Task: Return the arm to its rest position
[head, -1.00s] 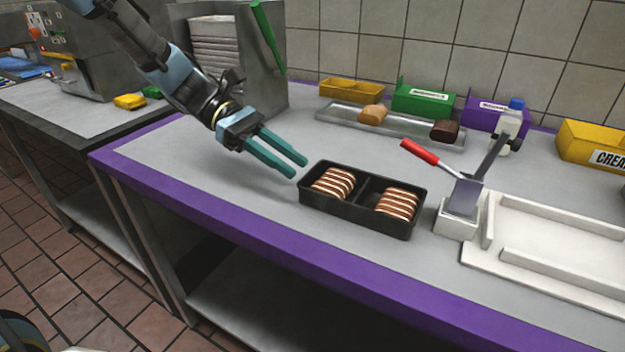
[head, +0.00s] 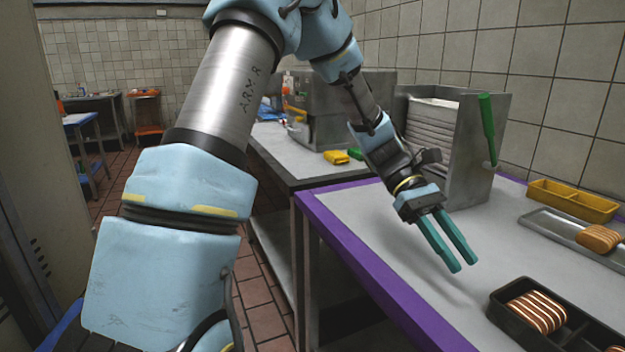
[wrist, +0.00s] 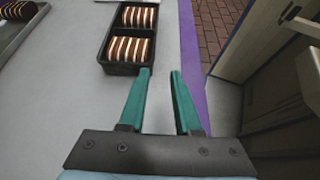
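My gripper (head: 456,268) has two teal fingers, parted, with nothing between them. It hangs above the grey table with the purple edge (head: 345,245), left of the black tray (head: 497,312) in the head view. In the wrist view, the fingertips of my gripper (wrist: 161,72) point toward the near end of the tray (wrist: 122,69), apart from it. The tray holds striped brown-and-cream sandwiches (wrist: 126,49) in its two compartments. In the head view the tray is cut off by the lower right edge.
A metal rack (head: 468,165) with a green-handled tool (head: 487,125) stands close behind my gripper.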

